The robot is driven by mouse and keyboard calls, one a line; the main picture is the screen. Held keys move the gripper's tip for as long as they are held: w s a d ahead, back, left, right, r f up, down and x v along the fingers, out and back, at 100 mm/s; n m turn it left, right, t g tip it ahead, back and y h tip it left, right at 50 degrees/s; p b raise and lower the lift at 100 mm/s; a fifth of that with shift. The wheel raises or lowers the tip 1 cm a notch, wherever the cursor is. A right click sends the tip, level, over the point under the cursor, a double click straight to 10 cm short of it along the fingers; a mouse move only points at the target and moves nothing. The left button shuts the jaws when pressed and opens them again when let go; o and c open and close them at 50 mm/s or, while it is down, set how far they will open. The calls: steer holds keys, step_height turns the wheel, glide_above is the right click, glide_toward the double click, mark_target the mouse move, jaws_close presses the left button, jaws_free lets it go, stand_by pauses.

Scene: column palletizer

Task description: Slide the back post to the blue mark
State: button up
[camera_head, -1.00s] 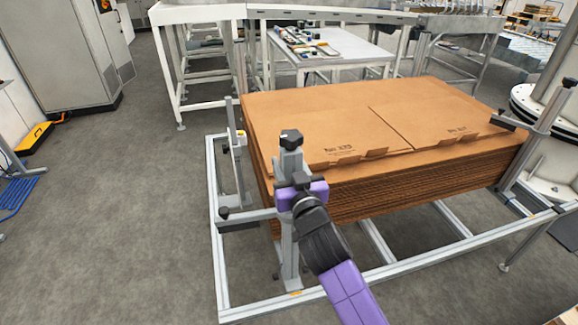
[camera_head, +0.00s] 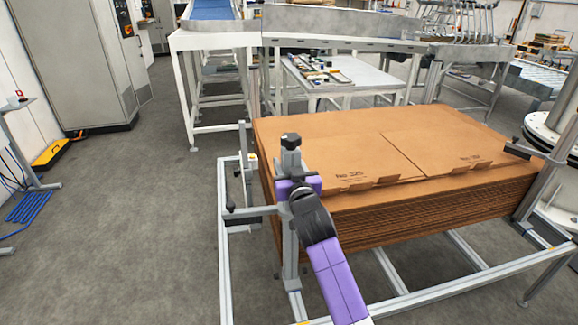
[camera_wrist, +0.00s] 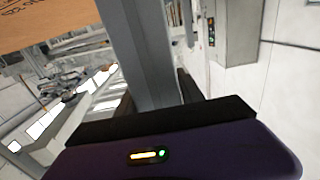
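A grey upright post (camera_head: 290,240) with a black knob on top stands at the near left side of the cardboard stack. My gripper (camera_head: 300,187), purple with dark fingers, is at its upper part and appears shut around it. In the wrist view the post (camera_wrist: 150,50) runs up from between the dark fingers, above the purple gripper body (camera_wrist: 160,150). The left finger is mostly hidden. A second post (camera_head: 245,165) stands at the left of the stack, and a third post (camera_head: 550,180) at the right. I cannot tell which is called the back post. No blue mark is visible.
The flat cardboard stack (camera_head: 400,160) fills the middle of the grey metal frame (camera_head: 226,270). A side arm with a black knob (camera_head: 229,207) sticks out left of the near post. A white table (camera_head: 345,75) stands behind.

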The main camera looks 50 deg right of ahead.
steer(key=shift+o, duration=1.3)
steer(key=shift+w, duration=0.1)
steer(key=b+v, duration=0.1)
steer(key=v, duration=0.7)
